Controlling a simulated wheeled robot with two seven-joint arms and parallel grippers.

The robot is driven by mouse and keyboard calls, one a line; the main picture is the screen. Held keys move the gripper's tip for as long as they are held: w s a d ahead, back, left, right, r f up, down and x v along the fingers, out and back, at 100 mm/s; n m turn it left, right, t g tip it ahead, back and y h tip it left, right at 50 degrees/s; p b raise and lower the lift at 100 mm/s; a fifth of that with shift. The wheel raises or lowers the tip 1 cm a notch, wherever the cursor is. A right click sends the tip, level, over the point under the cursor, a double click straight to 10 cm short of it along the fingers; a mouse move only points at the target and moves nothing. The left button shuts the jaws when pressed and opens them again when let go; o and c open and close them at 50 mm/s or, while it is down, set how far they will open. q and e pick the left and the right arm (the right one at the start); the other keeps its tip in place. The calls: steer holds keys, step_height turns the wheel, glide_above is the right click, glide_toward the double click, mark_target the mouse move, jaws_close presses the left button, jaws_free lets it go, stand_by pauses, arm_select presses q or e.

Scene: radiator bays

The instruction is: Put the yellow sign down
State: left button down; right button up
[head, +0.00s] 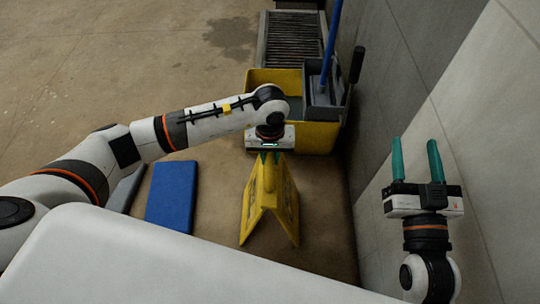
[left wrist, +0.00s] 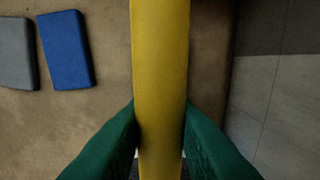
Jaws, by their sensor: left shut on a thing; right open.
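The yellow sign (head: 269,205) is a folded A-shaped floor sign, upright with its two panels spread, in the middle of the head view. My left gripper (head: 269,157) is above it and shut on its top. In the left wrist view the green fingers press on both sides of the yellow sign (left wrist: 160,70). I cannot tell whether the sign's lower edges touch the floor. My right gripper (head: 417,160) is open and empty, at the right in front of the grey wall.
A yellow mop bucket (head: 318,137) with a grey wringer and a blue handle (head: 331,40) stands just behind the sign. A blue pad (head: 171,193) and a grey pad (head: 126,188) lie left of it. A grey wall (head: 400,80) bounds the right. Floor at far left is clear.

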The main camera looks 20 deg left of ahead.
steer(key=shift+r, duration=0.2)
arm_select(q)
steer(key=c, duration=1.2)
jaws_free()
arm_select(e)
steer(key=shift+s+r, duration=0.1)
steer(key=shift+r, duration=0.1)
